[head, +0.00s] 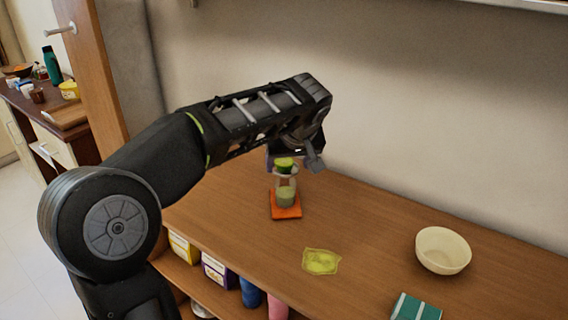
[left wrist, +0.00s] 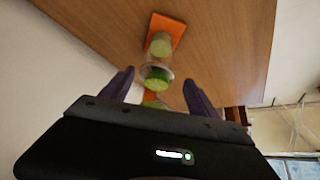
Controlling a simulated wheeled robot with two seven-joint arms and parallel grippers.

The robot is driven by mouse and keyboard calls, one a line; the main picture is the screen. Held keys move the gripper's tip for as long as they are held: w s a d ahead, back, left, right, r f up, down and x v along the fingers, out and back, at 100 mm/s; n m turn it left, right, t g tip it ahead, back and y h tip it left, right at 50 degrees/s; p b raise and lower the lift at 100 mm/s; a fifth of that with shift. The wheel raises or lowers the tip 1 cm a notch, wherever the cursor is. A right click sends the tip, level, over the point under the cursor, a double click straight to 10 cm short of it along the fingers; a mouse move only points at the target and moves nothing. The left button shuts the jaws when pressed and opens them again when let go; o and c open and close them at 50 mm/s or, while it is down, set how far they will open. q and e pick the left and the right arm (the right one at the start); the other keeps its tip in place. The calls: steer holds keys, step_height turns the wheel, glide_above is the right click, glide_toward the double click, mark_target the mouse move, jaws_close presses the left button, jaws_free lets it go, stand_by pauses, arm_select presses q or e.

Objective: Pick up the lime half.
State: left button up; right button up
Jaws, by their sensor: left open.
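The lime half (head: 285,163), green, sits at the top of a clear glass (head: 286,192) with pale green contents. The glass stands on an orange square coaster (head: 286,211) on the wooden counter. My left gripper (head: 296,161) is at the lime's height, partly hidden by its own arm. In the left wrist view my left gripper (left wrist: 158,84) is open, with a dark finger on each side of the green lime half (left wrist: 157,84). I see no contact between the fingers and the lime. My right gripper is not in view.
A yellow-green patterned flat piece (head: 321,261) lies on the counter (head: 365,225). A cream bowl (head: 443,250) stands to the right, and a teal box (head: 415,307) is at the front edge. The wall (head: 420,120) rises behind. Boxes and bottles fill the shelf below.

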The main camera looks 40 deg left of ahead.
mark_target(284, 162)
arm_select(q)
steer(key=shift+w+a+r+p, duration=0.1)
steer(key=shift+w+a+p, duration=0.5)
steer(key=shift+w+a, duration=0.45)
steer(key=x, duration=0.2)
steer(key=shift+w+a, duration=0.15)
steer(key=shift+a, duration=0.1)
steer(key=shift+w+a+f, duration=0.2)
steer(key=shift+f, duration=0.35)
steer(key=shift+f, duration=0.1)
steer(key=shift+c, duration=0.2)
